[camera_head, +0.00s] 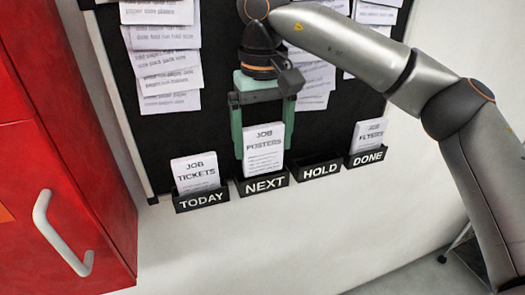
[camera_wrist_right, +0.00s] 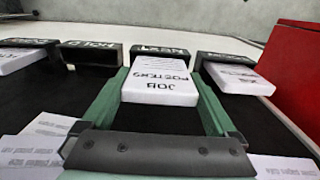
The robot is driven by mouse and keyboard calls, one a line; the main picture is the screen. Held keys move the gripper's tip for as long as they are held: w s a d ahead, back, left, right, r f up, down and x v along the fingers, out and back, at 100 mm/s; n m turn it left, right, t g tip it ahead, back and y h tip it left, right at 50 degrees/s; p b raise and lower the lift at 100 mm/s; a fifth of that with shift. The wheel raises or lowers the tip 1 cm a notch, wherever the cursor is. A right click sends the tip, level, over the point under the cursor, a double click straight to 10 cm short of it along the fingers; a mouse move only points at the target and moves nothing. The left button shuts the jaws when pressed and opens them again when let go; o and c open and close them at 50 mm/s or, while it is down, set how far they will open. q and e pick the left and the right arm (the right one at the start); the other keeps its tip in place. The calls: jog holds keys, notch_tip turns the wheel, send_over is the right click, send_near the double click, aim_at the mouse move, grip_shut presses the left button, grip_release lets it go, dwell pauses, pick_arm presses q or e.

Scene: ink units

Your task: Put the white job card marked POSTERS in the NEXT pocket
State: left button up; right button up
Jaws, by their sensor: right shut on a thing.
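The white job card marked POSTERS (camera_head: 263,150) is upright at the NEXT pocket (camera_head: 263,183). Its lower end goes behind the pocket's front lip; how deep it sits is hidden. My right gripper (camera_head: 264,148) has its green fingers on both side edges of the card, shut on it, above the pocket. In the right wrist view the card (camera_wrist_right: 160,82) lies between the fingers, with its far end at the NEXT pocket (camera_wrist_right: 159,52). My left gripper is not in view.
The TODAY pocket (camera_head: 201,201) holds a TICKETS card (camera_head: 195,172), and the DONE pocket (camera_head: 367,157) holds a FLYERS card (camera_head: 369,134). The HOLD pocket (camera_head: 320,171) looks empty. Printed sheets (camera_head: 165,60) hang above on the black board. A red cabinet (camera_head: 60,130) stands at the left.

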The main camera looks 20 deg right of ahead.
aim_at(262, 171)
notch_tip(262, 171, down, 3)
jog(key=shift+w+f, duration=0.15)
jog(key=shift+f, duration=0.05)
jog(key=shift+f, duration=0.15)
jog(key=o, duration=1)
